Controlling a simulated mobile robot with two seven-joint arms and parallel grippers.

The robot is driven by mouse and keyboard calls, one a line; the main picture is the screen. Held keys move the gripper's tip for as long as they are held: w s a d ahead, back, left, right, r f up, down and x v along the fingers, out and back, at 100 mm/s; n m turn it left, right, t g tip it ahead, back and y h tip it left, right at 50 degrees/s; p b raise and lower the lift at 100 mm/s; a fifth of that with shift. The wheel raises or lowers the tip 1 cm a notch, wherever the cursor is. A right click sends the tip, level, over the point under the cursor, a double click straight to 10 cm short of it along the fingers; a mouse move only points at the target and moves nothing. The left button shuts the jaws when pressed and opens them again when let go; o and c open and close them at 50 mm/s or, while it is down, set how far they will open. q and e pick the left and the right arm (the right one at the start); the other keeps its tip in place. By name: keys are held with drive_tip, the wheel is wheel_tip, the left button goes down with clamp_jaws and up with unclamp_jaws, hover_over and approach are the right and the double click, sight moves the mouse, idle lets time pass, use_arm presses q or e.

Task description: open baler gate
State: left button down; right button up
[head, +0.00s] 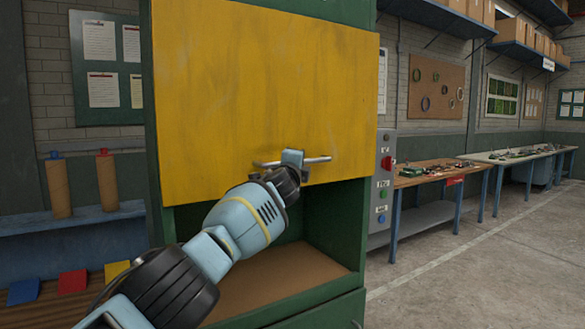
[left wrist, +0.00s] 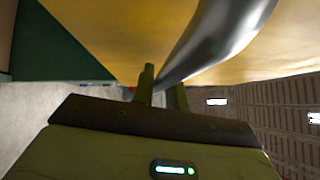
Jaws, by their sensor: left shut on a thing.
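The yellow baler gate (head: 265,85) stands on the front of a green baler (head: 340,220). An open gap shows under its lower edge, with a brown floor (head: 265,280) inside. A metal bar handle (head: 318,159) is fixed near the gate's bottom edge. My left gripper (head: 291,158) is at the handle, shut on it. In the left wrist view the grey handle (left wrist: 220,40) passes between the fingers of my left gripper (left wrist: 163,92), with the yellow gate behind it. The fingertips are partly hidden by the bar. My right gripper is in neither view.
A control box (head: 384,185) with coloured buttons is on the baler's right side. Workbenches (head: 440,172) stand further right, with clear concrete floor in front. On the left, a blue shelf (head: 95,218) holds two brown tubes above coloured pads.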

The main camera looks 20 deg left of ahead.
use_arm(q)
drive_tip(key=shift+r, duration=0.1)
idle(0.3)
drive_tip(key=c, duration=1.4)
unclamp_jaws()
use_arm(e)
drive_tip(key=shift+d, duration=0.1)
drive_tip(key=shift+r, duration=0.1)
